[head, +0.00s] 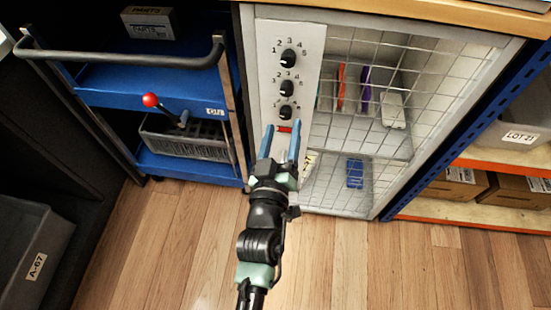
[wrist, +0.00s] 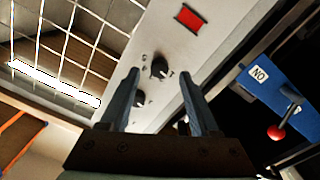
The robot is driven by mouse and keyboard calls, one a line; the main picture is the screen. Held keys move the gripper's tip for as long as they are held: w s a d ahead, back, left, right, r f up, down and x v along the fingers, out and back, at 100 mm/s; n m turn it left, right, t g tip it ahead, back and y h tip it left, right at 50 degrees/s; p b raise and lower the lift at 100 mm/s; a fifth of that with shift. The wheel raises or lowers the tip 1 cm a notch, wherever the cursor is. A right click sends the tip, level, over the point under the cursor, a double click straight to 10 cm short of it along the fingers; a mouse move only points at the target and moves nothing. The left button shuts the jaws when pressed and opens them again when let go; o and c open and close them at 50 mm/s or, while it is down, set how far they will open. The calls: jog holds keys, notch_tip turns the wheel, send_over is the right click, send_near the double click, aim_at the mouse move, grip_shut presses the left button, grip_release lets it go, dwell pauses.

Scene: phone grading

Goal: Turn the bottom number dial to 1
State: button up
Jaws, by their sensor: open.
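A light grey panel (head: 270,40) on the front of a wire-fronted cabinet carries three black dials in a column. The bottom number dial (head: 285,112) sits above a red rectangle (head: 284,129); in the wrist view the dial (wrist: 159,67) shows between my fingertips. Its pointer direction is too small to read surely. The middle dial (head: 287,88) and top dial (head: 288,58) are above it, with small numbers around them. My gripper (head: 283,126) is open and empty, its two blue fingers pointing at the panel's lower part. I cannot tell how far they are from the dial.
The cabinet's wire mesh (head: 360,75) is right of the panel, with several items behind it. A blue cart (head: 140,85) with a red-knobbed lever (head: 150,100) stands close on the left. Shelves with boxes (head: 455,187) are at right. The wooden floor (head: 170,260) in front is clear.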

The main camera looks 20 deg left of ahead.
jog(key=p+v, duration=0.2)
jog(key=v, duration=0.7)
jog(key=shift+s, duration=0.35)
jog(key=shift+d, duration=0.1)
jog(key=w+d+r+m+t+h, duration=0.1)
jog(key=w+d+r+m+t, duration=0.15)
jog(key=r, duration=0.75)
jog(key=w+d+r+m+t+h, duration=0.15)
jog(key=w+d+r, duration=0.25)
jog(key=r, duration=0.7)
jog(key=w+d+r+m+t+h, duration=0.1)
jog(key=w+d+r+t+h, duration=0.2)
jog(key=r, duration=0.7)
jog(key=s+d+r+m+t, duration=0.2)
jog(key=s+r, duration=0.3)
jog(key=r, duration=0.7)
jog(key=s+d+r+m+t, duration=0.15)
jog(key=s+r, duration=0.35)
jog(key=r, duration=0.8)
notch_tip(320, 180, up, 32)
jog(key=p, duration=3.2)
jog(key=shift+w+a+f+g+y+p, duration=0.2)
jog(key=shift+w+g+y+p, duration=0.05)
jog(key=shift+g+y+p, duration=0.1)
